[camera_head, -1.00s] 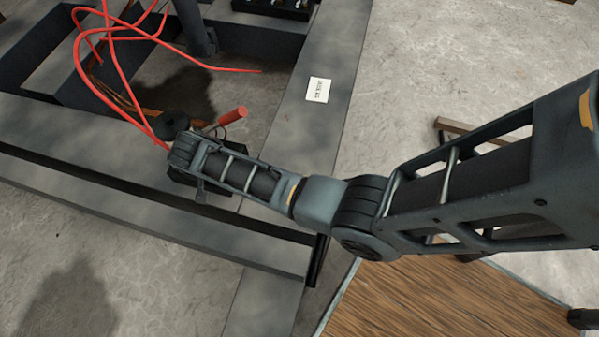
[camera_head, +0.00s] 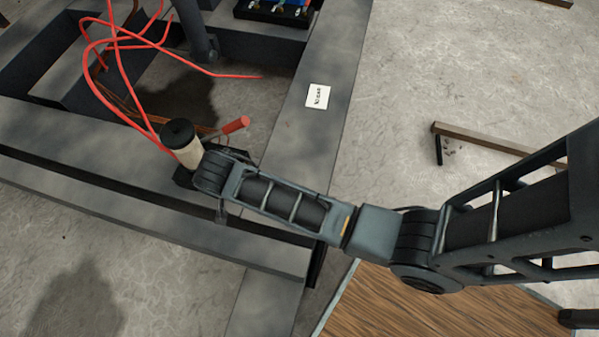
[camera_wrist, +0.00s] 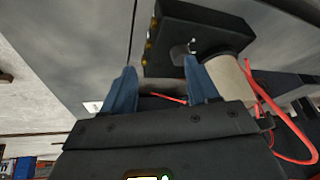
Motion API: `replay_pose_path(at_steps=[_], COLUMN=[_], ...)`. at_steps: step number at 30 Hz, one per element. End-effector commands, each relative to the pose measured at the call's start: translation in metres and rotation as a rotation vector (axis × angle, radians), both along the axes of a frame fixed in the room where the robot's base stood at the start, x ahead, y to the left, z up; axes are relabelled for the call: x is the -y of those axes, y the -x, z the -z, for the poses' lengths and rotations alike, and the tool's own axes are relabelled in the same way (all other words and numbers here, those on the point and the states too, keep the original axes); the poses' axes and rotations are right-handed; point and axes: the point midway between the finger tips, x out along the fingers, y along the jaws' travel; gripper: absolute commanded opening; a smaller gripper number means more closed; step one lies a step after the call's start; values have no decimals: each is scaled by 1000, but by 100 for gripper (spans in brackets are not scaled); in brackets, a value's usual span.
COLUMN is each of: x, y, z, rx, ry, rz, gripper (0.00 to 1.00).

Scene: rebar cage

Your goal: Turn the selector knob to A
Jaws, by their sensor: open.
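In the wrist view a black box (camera_wrist: 200,30) has brass fittings along its left side and a small silver part (camera_wrist: 182,52) on its underside, in front of a cream cylinder (camera_wrist: 228,70). I cannot tell whether the silver part is the selector knob, and no letter A is readable. My gripper (camera_wrist: 160,66) has its two blue fingers apart with nothing visible between them. The right fingertip is close to the silver part; contact is unclear. In the head view the cream cylinder (camera_head: 188,150) with a black top stands beside my wrist, which hides most of the box and my gripper.
A red-handled lever (camera_head: 236,125) sticks out just right of the cylinder. Red cables (camera_head: 118,70) loop above and left of it. Dark steel beams (camera_head: 90,130) surround the spot; one bears a white label (camera_head: 318,97). A wooden board (camera_head: 420,300) lies lower right.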

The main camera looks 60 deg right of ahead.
Motion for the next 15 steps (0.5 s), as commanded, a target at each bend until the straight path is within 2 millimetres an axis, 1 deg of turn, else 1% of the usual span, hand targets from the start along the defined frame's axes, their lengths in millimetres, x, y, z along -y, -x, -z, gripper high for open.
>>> replay_pose_path(at_steps=[1,8,15], x=[2,4,7], y=[10,44,80], z=[-2,-8,-21], rx=[8,65,130], ry=[-3,-11,-12], rz=[-20,-119,-215], gripper=[59,59,59])
